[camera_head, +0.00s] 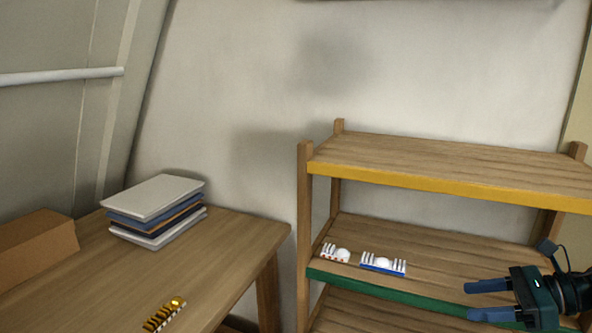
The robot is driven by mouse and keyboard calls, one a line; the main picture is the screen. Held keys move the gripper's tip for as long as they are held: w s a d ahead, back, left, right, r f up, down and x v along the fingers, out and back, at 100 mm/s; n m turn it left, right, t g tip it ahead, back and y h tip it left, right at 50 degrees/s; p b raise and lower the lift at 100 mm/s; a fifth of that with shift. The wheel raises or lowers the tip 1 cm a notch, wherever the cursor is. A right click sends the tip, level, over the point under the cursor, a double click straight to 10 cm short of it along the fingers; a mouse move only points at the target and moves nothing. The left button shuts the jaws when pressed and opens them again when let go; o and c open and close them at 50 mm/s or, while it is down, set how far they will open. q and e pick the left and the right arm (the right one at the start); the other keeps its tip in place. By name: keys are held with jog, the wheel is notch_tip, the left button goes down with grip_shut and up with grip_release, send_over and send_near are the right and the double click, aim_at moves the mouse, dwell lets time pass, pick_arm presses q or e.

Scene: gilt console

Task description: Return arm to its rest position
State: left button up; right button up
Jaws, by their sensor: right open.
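My right gripper (489,301) is at the lower right, in front of the shelf unit, with its two dark blue fingers pointing left. The fingers are apart, and nothing shows between them. Its arm is mostly out of the frame at the right. My left gripper is not in this view.
A wooden shelf unit has a yellow-edged top shelf (450,160) and a green-edged shelf (335,277) below. On the latter sit a red-and-white rack (335,254) and a blue-and-white rack (383,265). A table (235,240) at left holds stacked books (155,210), a cardboard box (35,247) and a gold-and-white item (163,316).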

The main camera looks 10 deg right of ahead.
jog(key=s+a+f+m+t+h+p, duration=0.15)
jog(key=a+f+m+t, duration=0.4)
jog(key=m, duration=0.75)
jog(key=s+a+f+m+t+h+p, duration=0.1)
jog(key=s+a+f+m+t+h, duration=0.15)
jog(key=a+f+m, duration=0.7)
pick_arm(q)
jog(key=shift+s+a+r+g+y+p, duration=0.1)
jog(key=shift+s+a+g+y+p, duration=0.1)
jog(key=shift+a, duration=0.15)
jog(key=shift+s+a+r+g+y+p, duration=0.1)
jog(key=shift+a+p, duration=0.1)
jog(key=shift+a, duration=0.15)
pick_arm(e)
jog(key=s+a+f+m+g+h, duration=0.2)
jog(key=s+a+m, duration=0.3)
jog(key=m, duration=0.6)
jog(key=s+a+f+m+g+h, duration=0.2)
jog(key=s+a+f+m, duration=0.2)
jog(key=m, duration=0.7)
jog(key=shift+s+a+g, duration=0.3)
jog(key=shift+s+a, duration=0.1)
jog(key=shift+a, duration=0.45)
